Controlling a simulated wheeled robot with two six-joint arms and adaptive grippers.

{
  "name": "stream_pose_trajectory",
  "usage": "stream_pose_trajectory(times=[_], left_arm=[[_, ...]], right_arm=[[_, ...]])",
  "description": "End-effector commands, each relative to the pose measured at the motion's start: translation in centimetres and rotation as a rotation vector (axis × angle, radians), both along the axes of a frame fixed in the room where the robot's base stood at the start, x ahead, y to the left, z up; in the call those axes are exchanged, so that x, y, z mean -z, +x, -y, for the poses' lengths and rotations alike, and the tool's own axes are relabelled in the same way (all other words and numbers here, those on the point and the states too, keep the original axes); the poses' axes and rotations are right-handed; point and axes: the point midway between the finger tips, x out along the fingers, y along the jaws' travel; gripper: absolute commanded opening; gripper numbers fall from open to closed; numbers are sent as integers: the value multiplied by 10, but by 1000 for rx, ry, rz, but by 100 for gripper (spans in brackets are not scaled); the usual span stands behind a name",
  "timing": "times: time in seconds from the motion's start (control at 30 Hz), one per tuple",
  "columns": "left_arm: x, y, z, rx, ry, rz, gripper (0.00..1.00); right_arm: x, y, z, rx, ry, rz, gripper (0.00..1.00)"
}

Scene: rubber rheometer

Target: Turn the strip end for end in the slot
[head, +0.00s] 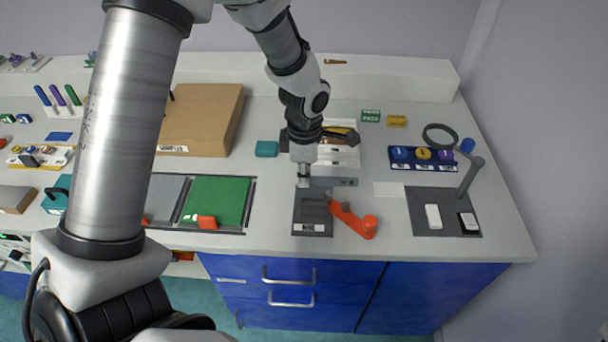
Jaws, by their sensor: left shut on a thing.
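My left gripper (304,170) points down at the back edge of a dark grey slotted block (312,222). It is shut on a small, thin, pale piece that looks like the strip (304,183). The fingers hide most of the piece, and I cannot tell whether its lower end is inside a slot. The block has a white label at its front. My right gripper does not show.
A blue tray (424,160) and a dark mat with a stand (426,198) are to the right.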

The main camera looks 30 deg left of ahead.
Motion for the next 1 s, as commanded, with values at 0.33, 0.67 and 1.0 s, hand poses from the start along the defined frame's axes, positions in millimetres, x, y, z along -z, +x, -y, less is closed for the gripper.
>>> stream_pose_trajectory(times=[0.33,0.67,1.0], left_arm=[[34,0,0,0,-1,-1,0],[55,0,0,-1,0,0,0],[55,0,0,-1,-1,-1,0]], right_arm=[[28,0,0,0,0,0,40],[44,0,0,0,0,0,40],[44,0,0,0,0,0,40]])
